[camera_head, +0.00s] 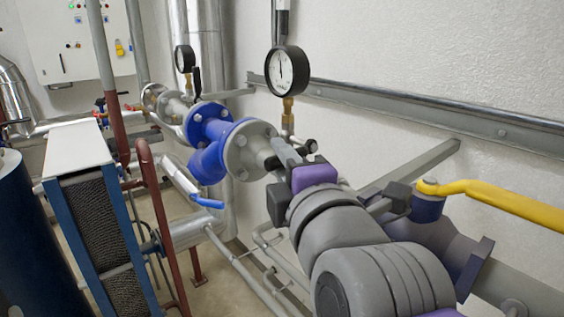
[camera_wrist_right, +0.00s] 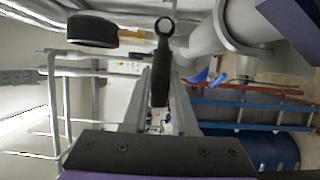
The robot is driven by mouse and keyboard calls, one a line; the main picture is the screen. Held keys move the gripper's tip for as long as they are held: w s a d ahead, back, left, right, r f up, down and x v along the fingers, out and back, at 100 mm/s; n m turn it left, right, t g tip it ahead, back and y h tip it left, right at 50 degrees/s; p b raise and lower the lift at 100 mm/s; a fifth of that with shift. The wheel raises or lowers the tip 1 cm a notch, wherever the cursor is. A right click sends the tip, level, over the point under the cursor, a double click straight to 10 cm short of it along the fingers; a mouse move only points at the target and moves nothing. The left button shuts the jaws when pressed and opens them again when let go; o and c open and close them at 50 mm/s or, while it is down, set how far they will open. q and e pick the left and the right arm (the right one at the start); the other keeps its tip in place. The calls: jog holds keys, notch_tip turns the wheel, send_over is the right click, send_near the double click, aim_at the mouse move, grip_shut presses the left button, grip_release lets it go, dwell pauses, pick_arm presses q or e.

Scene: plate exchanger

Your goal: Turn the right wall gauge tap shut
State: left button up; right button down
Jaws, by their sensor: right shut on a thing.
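The right wall gauge (camera_head: 287,71) has a white dial and black rim, on a brass stem against the wall. Its tap is mostly hidden behind my gripper in the head view. In the right wrist view the gauge shows edge-on (camera_wrist_right: 92,31), with the tap's black lever (camera_wrist_right: 161,75) pointing between my fingers. My right gripper (camera_head: 287,152) reaches in from the lower right, just below the gauge. It is shut on the lever, with one finger on each side (camera_wrist_right: 160,95). My left gripper is not in view.
A flanged pipe with a blue strainer (camera_head: 208,140) runs just left of my gripper. A second gauge (camera_head: 184,58) stands farther back. A yellow lever (camera_head: 495,200) juts out at right. The plate exchanger (camera_head: 80,150) stands at left. A grey rail (camera_head: 420,105) crosses the wall.

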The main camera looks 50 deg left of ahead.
jog(key=shift+f, duration=0.1)
dwell(0.3)
jog(key=c, duration=0.7)
grip_release()
jog(key=v, duration=1.1)
jog(key=shift+p, duration=0.4)
